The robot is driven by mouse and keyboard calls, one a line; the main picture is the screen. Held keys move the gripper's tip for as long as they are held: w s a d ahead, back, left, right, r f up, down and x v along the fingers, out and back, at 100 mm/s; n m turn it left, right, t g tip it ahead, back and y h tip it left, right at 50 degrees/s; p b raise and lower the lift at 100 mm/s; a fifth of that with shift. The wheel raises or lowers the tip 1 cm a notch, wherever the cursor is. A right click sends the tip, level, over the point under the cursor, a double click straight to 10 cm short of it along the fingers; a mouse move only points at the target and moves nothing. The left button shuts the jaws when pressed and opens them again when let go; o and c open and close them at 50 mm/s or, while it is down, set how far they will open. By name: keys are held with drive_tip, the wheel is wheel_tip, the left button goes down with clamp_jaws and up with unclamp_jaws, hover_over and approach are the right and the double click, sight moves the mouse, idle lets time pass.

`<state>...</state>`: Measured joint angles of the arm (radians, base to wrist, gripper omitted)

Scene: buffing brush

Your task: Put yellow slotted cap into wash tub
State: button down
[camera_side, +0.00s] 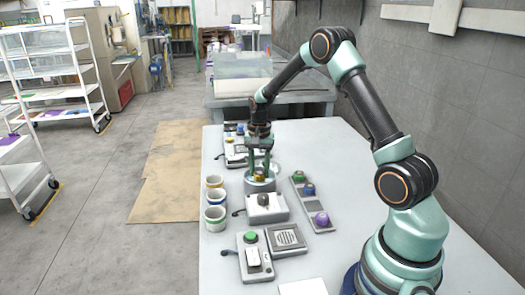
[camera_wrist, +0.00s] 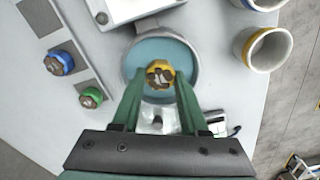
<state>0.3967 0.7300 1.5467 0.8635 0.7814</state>
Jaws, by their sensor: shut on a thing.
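The yellow slotted cap (camera_wrist: 159,75) has a faceted rim and a brown slotted top. My gripper (camera_wrist: 158,84) is shut on it, with one green finger on each side. The round grey wash tub (camera_side: 257,187) has a pale blue inside and also shows in the wrist view (camera_wrist: 129,62). In the wrist view the cap appears over the blue inside, toward the tub's near right part. In the side view my gripper (camera_side: 259,167) points down at the tub with the cap (camera_side: 259,177) between its fingers. I cannot tell whether the cap touches the tub's bottom.
A strip (camera_side: 304,190) right of the tub bears green, blue and purple caps. Several banded cups (camera_side: 215,214) stand to the left. A grey box (camera_side: 268,203) sits close in front of the tub, and a grille unit (camera_side: 288,241) is nearer. Other devices lie behind the tub.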

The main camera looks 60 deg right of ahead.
sight(260, 173)
drive_tip(key=shift+f, duration=1.5)
drive_tip(key=shift+f, duration=0.1)
drive_tip(key=shift+c, duration=2.2)
unclamp_jaws()
wheel_tip(260, 173, up, 12)
drive_tip(key=s+a+r+n+t, duration=0.3)
drive_tip(key=s+a+r+n, duration=0.25)
drive_tip(key=a+r, duration=0.45)
drive_tip(key=s+a+r+n+t, duration=0.1)
drive_tip(key=s+a+n+t, duration=0.1)
drive_tip(key=s+a+n, duration=0.6)
drive_tip(key=shift+s+a+r+t, duration=0.2)
drive_tip(key=shift+s+t, duration=0.1)
drive_tip(key=shift+s, duration=0.65)
